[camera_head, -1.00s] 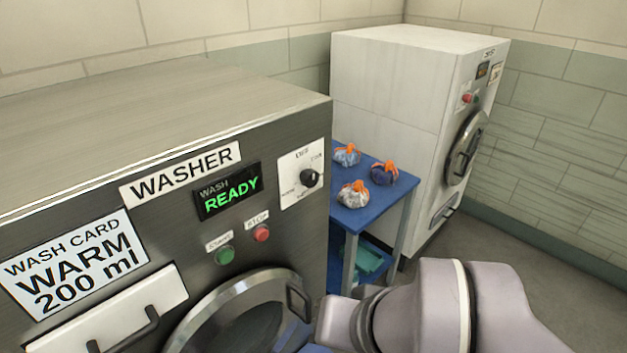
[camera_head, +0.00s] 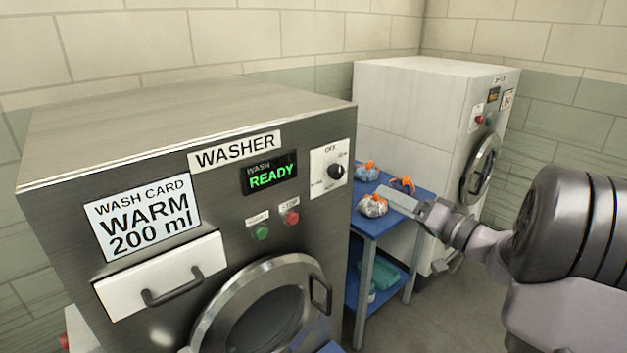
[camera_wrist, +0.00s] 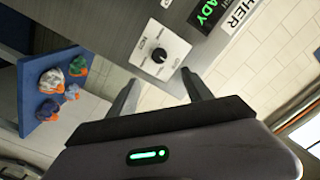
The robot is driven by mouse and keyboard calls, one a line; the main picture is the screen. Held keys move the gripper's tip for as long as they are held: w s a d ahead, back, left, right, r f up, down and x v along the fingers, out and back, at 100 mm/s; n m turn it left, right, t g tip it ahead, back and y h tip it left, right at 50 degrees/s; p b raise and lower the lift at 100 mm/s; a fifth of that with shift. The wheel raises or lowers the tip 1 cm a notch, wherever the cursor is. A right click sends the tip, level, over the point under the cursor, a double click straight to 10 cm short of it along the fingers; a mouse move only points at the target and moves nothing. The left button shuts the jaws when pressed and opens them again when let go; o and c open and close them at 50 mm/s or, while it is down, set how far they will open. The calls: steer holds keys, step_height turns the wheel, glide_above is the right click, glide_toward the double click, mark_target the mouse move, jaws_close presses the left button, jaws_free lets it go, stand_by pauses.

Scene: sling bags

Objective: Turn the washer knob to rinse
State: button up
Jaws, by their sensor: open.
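The washer (camera_head: 215,260) is a grey metal machine on the left in the head view. Its black knob (camera_head: 335,171) sits on a white dial plate (camera_head: 321,184) at the right of the front panel. The small dial lettering is mostly unreadable, so I cannot tell the setting. In the wrist view the knob (camera_wrist: 159,54) is ahead of my gripper (camera_wrist: 163,88), apart from it. The two dark fingers are spread with nothing between them. In the head view my arm comes in from the right, and my gripper (camera_head: 400,199) is in front of the blue table.
The washer's display (camera_head: 270,173) reads WASH READY. A green button (camera_head: 261,233) and red button (camera_head: 292,217) are below it. A blue table (camera_head: 376,228) with several tied bags (camera_head: 373,205) stands beside a white machine (camera_head: 415,115). The round washer door (camera_head: 262,305) has a handle.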

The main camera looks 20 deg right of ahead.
mark_target(339, 174)
steer(key=b+x, duration=0.1)
steer(key=x, duration=1.5)
steer(key=shift+w+a, duration=0.15)
steer(key=shift+w, duration=0.1)
steer(key=shift+c, duration=0.5)
jaws_close()
